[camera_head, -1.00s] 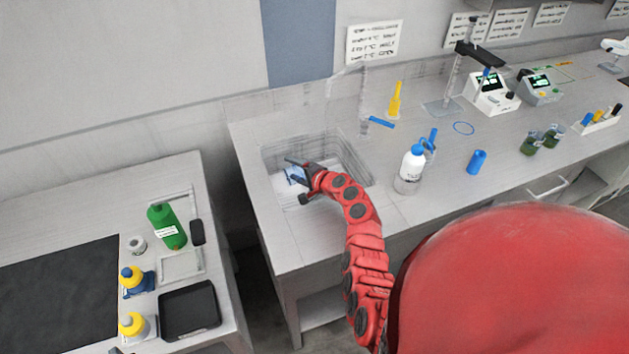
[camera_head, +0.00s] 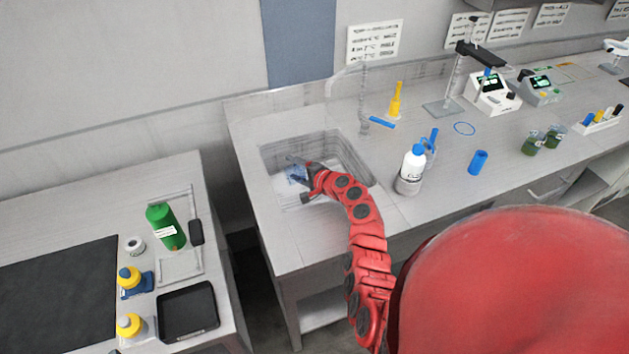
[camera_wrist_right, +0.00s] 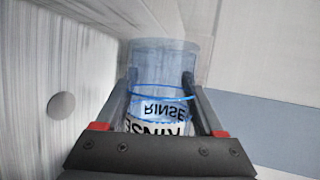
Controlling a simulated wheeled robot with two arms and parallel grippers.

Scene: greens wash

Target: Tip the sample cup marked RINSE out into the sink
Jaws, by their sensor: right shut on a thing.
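The sample cup marked RINSE (camera_wrist_right: 160,95) is clear with blue lines and a white label. In the right wrist view its lettering appears upside down. My right gripper (camera_wrist_right: 162,100) is shut on the cup, one finger on each side. In the head view the right gripper (camera_head: 307,180) holds the cup (camera_head: 296,173) over the sink basin (camera_head: 349,160). The cup is small there and partly hidden by the gripper, so its exact tilt and any liquid in it cannot be told. My left gripper is not in view.
A white wash bottle with a blue cap (camera_head: 411,170) stands right of the sink. A blue cylinder (camera_head: 478,162) and green beakers (camera_head: 531,143) are farther right. A clear upright panel (camera_head: 345,95) is behind the sink. A separate bench at left holds a green bottle (camera_head: 166,228).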

